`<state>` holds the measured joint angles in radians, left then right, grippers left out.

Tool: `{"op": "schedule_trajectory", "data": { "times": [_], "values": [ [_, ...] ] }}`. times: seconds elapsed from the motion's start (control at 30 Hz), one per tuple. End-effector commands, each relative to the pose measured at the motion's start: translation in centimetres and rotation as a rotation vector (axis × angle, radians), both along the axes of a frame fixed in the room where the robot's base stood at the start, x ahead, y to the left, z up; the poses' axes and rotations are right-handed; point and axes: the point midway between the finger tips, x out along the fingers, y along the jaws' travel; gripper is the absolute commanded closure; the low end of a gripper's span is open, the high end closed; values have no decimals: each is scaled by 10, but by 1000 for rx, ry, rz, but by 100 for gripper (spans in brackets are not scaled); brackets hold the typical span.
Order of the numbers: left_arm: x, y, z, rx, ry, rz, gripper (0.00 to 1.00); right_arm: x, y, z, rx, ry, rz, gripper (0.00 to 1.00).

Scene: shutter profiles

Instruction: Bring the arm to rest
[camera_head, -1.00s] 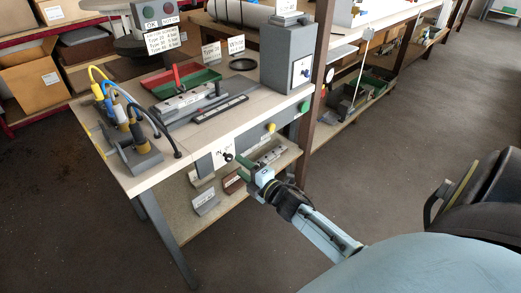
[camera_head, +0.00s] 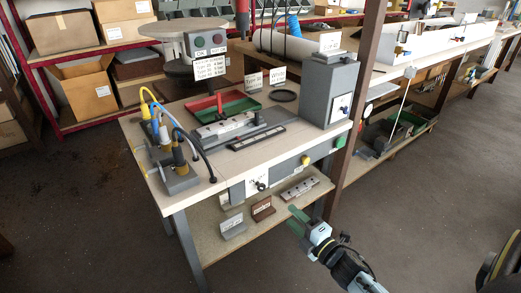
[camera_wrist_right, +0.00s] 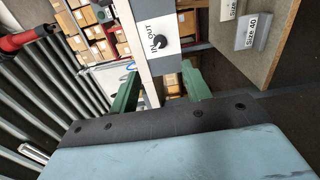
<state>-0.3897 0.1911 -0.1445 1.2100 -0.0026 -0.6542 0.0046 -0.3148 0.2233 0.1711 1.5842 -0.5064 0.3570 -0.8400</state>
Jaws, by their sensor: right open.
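My right gripper (camera_head: 294,220) is in front of the workbench, near the front edge of its lower shelf. Its two green fingers are apart with nothing between them. The fingers also show in the right wrist view (camera_wrist_right: 158,88), with the bench front and its IN/OUT knob (camera_wrist_right: 158,42) beyond them. The same knob (camera_head: 261,186) shows on the bench front in the head view. My left gripper is not in view.
The workbench (camera_head: 150,150) carries a red and green tray (camera_head: 238,108), a grey box (camera_head: 325,92) and cabled tools (camera_head: 176,165). Its lower shelf (camera_head: 262,232) holds labelled blocks. A brown post (camera_head: 358,100) stands at the bench's right. Floor is open at right.

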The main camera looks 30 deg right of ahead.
Motion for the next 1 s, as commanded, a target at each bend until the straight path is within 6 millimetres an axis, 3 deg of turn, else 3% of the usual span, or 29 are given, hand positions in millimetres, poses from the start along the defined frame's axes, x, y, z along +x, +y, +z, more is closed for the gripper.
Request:
{"op": "schedule_trajectory", "data": {
  "times": [0.17,0.27,0.37,0.47,0.57,0.7,0.83,0.9,1.0],
  "values": [
    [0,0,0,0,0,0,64,0,0,-1,4,3,-1,52],
    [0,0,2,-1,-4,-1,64,-3,0,-17,50,50,-17,52],
    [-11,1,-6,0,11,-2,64,-15,1,-59,174,172,-64,52],
    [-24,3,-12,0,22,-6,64,-43,4,-122,354,358,-153,52],
    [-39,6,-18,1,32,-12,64,-86,11,-187,533,557,-276,52],
    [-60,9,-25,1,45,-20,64,-164,22,-260,733,813,-487,52],
    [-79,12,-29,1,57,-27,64,-246,31,-307,863,1013,-712,52],
    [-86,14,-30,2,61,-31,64,-286,34,-322,906,1093,-826,52],
    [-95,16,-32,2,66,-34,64,-330,37,-334,943,1171,-958,52]
  ]
}}
